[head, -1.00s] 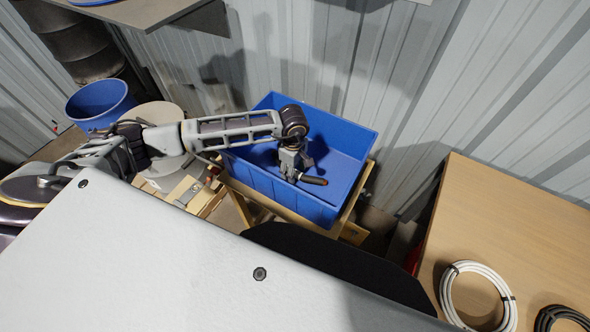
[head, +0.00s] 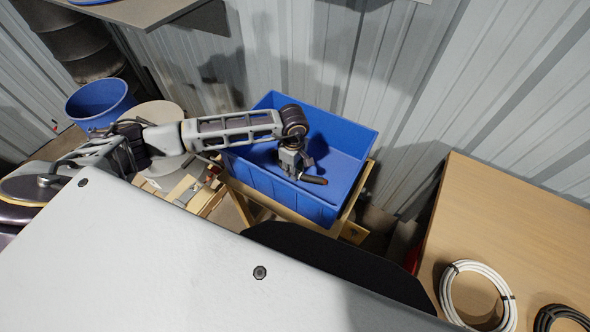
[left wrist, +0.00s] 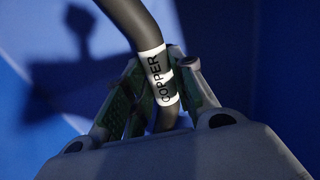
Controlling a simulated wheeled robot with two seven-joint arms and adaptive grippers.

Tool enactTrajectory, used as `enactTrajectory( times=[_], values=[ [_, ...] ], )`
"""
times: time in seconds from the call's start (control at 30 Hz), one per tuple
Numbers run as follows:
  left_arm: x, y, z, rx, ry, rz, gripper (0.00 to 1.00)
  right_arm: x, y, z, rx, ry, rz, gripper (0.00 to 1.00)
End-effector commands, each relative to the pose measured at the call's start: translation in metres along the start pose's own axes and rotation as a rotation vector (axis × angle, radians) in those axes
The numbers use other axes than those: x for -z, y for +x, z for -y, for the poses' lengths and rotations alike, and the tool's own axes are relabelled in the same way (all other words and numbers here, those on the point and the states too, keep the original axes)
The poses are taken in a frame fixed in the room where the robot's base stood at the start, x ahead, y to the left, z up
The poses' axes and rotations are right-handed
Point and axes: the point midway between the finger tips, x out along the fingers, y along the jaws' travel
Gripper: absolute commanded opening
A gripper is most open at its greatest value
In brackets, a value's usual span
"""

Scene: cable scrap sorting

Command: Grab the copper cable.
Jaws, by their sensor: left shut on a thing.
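The copper cable (left wrist: 158,75) is a thick dark grey cable with a white label reading COPPER, seen close in the left wrist view. My left gripper (left wrist: 150,100) is shut on it near the label. In the head view, my left gripper (head: 292,165) points down inside the blue bin (head: 345,138). Whether the cable touches the bin floor I cannot tell. My right gripper is not in view.
The bin stands on a wooden stand (head: 352,202) by a corrugated metal wall. A table (head: 500,225) at right holds a white cable coil (head: 447,290) and a dark coil (head: 540,318). A round blue bin (head: 100,100) stands at left.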

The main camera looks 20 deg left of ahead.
Motion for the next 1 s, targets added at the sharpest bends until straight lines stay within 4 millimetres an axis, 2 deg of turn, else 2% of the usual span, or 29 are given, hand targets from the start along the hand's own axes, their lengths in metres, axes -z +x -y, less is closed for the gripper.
enactTrajectory(
  times=[0.3, 0.47, 0.87, 1.0],
  values=[
    [0.0, -0.003, -0.001, -0.002, 0.0, 0.0, 0.0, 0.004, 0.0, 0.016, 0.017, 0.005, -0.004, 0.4],
    [0.0, -0.014, -0.001, -0.003, 0.001, 0.001, 0.0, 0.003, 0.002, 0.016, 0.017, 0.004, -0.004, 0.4],
    [0.0, -0.067, -0.002, -0.005, 0.001, 0.0, 0.0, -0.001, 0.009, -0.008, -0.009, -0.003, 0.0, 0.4],
    [0.0, -0.085, -0.001, -0.004, 0.0, 0.0, 0.0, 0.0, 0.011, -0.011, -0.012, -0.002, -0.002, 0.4]
  ],
)
